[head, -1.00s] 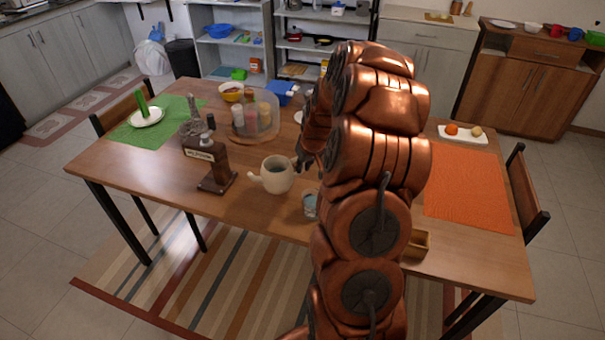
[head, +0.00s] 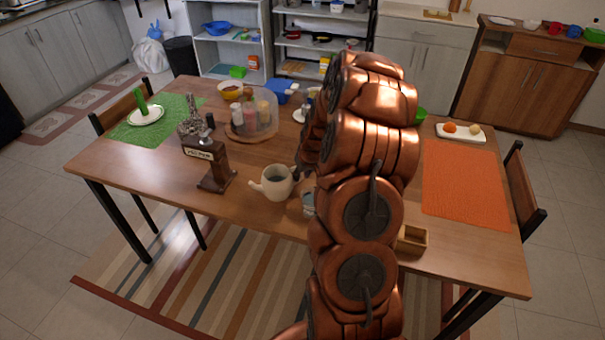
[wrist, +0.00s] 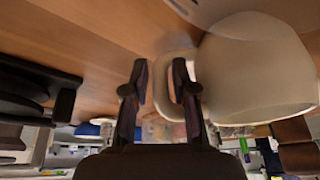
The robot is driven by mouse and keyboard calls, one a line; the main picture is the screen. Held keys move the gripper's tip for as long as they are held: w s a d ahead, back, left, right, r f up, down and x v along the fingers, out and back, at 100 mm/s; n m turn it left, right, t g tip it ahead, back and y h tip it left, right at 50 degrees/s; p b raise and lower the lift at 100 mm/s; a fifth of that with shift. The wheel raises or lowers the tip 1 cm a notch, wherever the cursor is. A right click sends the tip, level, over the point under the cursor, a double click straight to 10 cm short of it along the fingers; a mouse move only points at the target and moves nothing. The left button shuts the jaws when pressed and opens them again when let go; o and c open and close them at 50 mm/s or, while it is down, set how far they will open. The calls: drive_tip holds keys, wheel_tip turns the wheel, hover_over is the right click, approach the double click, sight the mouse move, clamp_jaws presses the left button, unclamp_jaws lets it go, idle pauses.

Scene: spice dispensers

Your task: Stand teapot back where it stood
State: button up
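The cream teapot (head: 277,183) stands upright on the wooden table near its front edge, spout to the left. In the wrist view its rounded body (wrist: 255,70) fills the right side. My gripper (wrist: 160,82) is at the teapot's handle side, the right side in the head view. Its two dark fingers are apart, with a paler cream part of the teapot behind and between them. A strip of table shows between that part and the left finger, so the fingers look open. In the head view my arm hides most of the gripper.
A brown grinder (head: 213,167) stands left of the teapot. A glass (head: 308,203) is close on its right, beside my arm. Behind are a round spice carousel (head: 262,130) and a green mat (head: 172,133). An orange mat (head: 465,185) and small wooden box (head: 412,239) lie right.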

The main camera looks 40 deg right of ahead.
drive_tip(key=shift+o, duration=0.9)
drive_tip(key=shift+r, duration=0.2)
drive_tip(key=shift+b+v, duration=1.25)
drive_tip(key=shift+v, duration=4.7)
drive_tip(key=s+a+r+n+g+y, duration=0.1)
drive_tip(key=a+r, duration=0.1)
drive_tip(key=a, duration=0.4)
drive_tip(key=s+a+r, duration=0.1)
drive_tip(key=s+a, duration=0.1)
drive_tip(key=a, duration=0.5)
drive_tip(key=s+a+r+n+g, duration=0.1)
drive_tip(key=s+a+g, duration=0.1)
drive_tip(key=s+a, duration=0.7)
drive_tip(key=s+a+r+g, duration=0.2)
drive_tip(key=s+a, duration=0.7)
drive_tip(key=s, duration=0.8)
drive_tip(key=shift+s+r+n+g, duration=0.2)
drive_tip(key=shift+s+n+g, duration=0.2)
drive_tip(key=shift+g, duration=0.3)
drive_tip(key=shift+a, duration=0.15)
